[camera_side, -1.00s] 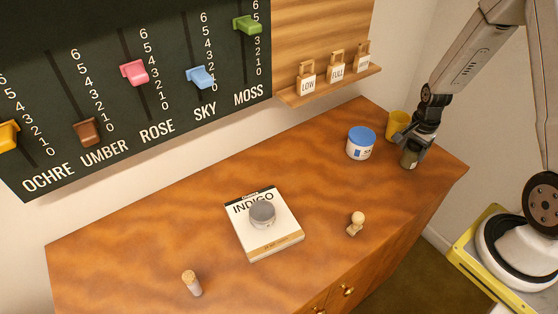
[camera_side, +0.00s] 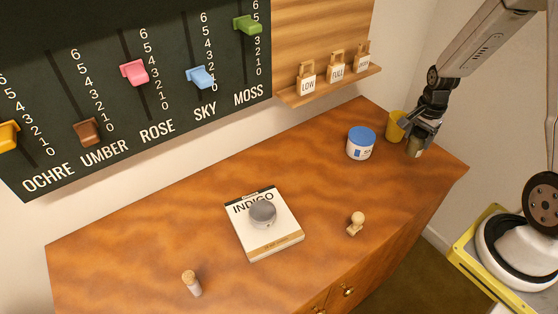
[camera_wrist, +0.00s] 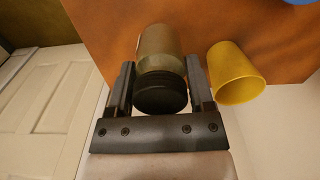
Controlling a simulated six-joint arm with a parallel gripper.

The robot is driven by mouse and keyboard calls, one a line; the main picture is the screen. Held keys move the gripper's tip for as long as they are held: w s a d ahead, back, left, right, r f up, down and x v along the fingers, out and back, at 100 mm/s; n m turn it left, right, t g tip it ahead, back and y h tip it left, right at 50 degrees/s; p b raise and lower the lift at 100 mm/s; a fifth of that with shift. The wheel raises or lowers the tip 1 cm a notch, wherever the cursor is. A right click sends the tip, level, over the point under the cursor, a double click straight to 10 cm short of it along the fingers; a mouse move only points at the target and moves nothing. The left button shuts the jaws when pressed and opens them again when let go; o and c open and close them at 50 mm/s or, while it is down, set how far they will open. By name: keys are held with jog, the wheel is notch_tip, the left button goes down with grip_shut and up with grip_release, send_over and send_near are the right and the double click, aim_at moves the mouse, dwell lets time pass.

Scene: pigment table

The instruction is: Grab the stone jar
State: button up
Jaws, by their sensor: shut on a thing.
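The stone jar, khaki with a ribbed black lid, is in my gripper (camera_side: 419,138) at the far right end of the table. In the side view the lower part of the jar (camera_side: 415,150) shows below the fingers. In the wrist view the jar (camera_wrist: 160,48) sits between the two fingers, its black lid towards the camera. My gripper (camera_wrist: 160,72) is shut on it there. I cannot tell for sure whether its base is clear of the wood.
A yellow cup (camera_side: 394,127) stands close beside the jar. A white jar with a blue lid (camera_side: 361,143) is further left. A grey-lidded jar (camera_side: 262,213) stands on the INDIGO box (camera_side: 278,242).

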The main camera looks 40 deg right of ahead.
jog(key=shift+r, duration=2.7)
